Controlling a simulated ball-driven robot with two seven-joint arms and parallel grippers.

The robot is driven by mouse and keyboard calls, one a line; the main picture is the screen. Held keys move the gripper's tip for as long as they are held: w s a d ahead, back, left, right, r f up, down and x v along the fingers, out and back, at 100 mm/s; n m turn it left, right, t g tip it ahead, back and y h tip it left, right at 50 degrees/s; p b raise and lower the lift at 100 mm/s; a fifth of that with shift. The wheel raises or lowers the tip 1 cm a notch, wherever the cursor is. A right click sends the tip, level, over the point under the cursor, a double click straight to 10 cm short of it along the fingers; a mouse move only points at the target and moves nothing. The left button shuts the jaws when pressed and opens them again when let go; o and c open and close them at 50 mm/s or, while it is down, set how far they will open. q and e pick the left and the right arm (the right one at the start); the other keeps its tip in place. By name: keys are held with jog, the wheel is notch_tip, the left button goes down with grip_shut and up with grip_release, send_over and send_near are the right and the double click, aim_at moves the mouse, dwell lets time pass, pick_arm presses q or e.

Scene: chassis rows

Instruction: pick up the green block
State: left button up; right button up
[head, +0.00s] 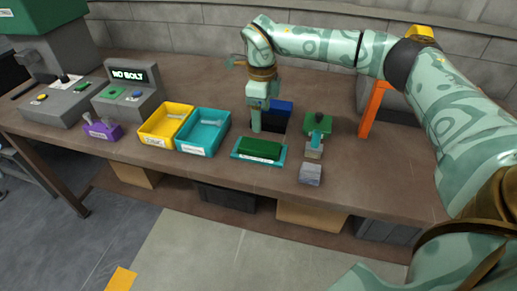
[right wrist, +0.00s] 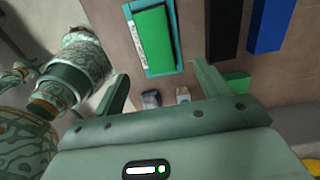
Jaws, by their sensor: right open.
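The green block (head: 261,149) lies flat in a shallow teal tray (head: 235,155) near the front of the bench. In the right wrist view the block (right wrist: 152,38) and the tray rim (right wrist: 131,22) show beyond the fingertips. My right gripper (head: 256,126) is above the bench; in the head view it shows just behind the tray. In the right wrist view the right gripper (right wrist: 161,82) has its fingers spread, with nothing between them. The block is apart from it.
A blue box (head: 279,110) stands behind the tray. A green fixture (head: 318,123) and a grey cube (head: 310,174) are to the right, before an orange post (head: 373,108). Teal (head: 202,131) and yellow (head: 165,124) bins stand to the left.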

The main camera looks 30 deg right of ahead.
jog(key=b, duration=0.1)
send_over(260, 145)
jog(key=f, duration=0.5)
jog(key=shift+w+d+f, duration=0.15)
jog(key=shift+w+d, duration=0.05)
jog(key=shift+d, duration=0.05)
jog(key=shift+f, duration=0.3)
jog(key=f, duration=0.1)
jog(key=f+b, duration=0.1)
jog(key=f, duration=0.1)
jog(key=f+b, duration=0.1)
jog(key=f, duration=0.1)
jog(key=shift+s+a, duration=0.1)
jog(key=shift+a, duration=0.2)
jog(key=shift+r, duration=0.15)
jog(key=c, duration=1.5)
